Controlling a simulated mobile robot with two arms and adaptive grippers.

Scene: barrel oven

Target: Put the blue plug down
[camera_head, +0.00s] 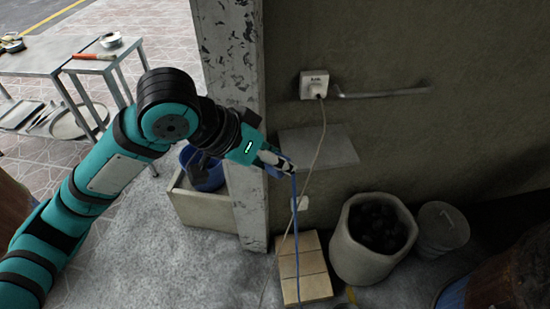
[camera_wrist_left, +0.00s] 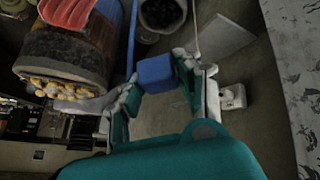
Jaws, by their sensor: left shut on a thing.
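My left gripper (camera_head: 282,163) reaches in from the left, in front of the wall. It is shut on the blue plug, which shows clearly between the fingertips in the left wrist view (camera_wrist_left: 155,72). In the head view the fingers mostly hide the plug. Its blue cord (camera_head: 296,225) hangs down toward the floor. A small grey shelf (camera_head: 335,150) on the wall is just beyond and right of the gripper; I cannot tell whether they touch. My right gripper is not in view.
A white wall socket (camera_head: 314,84) above holds a plug with a pale cord. Below stand a tan block (camera_head: 304,268), a pot of dark lumps (camera_head: 350,245) and a metal bucket (camera_head: 440,232). A pillar (camera_head: 235,100) and metal table (camera_head: 45,55) are left.

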